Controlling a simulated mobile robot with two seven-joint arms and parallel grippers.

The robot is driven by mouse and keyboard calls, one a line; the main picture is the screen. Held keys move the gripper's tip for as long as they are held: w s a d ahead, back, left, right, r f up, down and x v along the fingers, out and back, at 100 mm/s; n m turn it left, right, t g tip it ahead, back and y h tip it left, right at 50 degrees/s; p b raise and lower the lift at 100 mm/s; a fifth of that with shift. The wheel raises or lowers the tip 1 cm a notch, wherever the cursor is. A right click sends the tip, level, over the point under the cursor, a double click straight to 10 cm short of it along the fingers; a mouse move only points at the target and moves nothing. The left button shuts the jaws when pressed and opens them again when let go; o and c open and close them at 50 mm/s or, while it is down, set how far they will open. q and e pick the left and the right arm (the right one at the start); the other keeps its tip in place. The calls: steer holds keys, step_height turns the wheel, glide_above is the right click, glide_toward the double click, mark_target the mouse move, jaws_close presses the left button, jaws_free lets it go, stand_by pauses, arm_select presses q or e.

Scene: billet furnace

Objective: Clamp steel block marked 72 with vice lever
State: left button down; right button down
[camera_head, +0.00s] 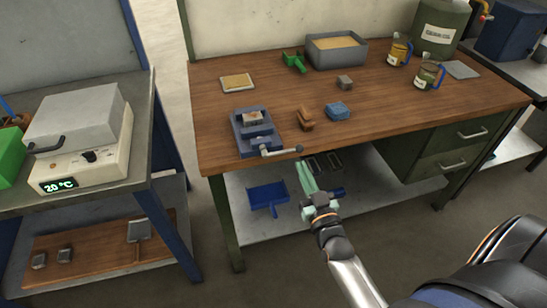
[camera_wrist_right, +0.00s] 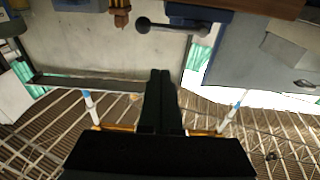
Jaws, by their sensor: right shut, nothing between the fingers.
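The blue vice (camera_head: 246,147) sits on the wooden bench top near its front left. A small steel block (camera_head: 253,116) lies in the vice between its jaws; I cannot read a number on it, nor tell if the jaws press it. The vice lever (camera_head: 280,151) points right along the bench's front edge and ends in a dark knob. The lever (camera_wrist_right: 165,26) also shows at the top of the right wrist view. My right gripper (camera_head: 302,165) is shut and empty, just in front of the bench edge below the knob, apart from it. My left gripper is not in view.
Near the vice are a brown block (camera_head: 305,119) and a blue block (camera_head: 338,110). A grey tray (camera_head: 336,52), a green object (camera_head: 293,62), a grey block (camera_head: 344,83) and mugs stand further back. A lower shelf holds a blue dustpan (camera_head: 268,195). A heater stands left.

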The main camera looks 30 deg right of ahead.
mark_target(284, 152)
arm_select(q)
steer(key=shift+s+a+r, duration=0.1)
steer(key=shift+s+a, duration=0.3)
arm_select(e)
steer(key=shift+a+r, duration=0.25)
steer(key=shift+r, duration=0.15)
steer(key=shift+w, duration=0.15)
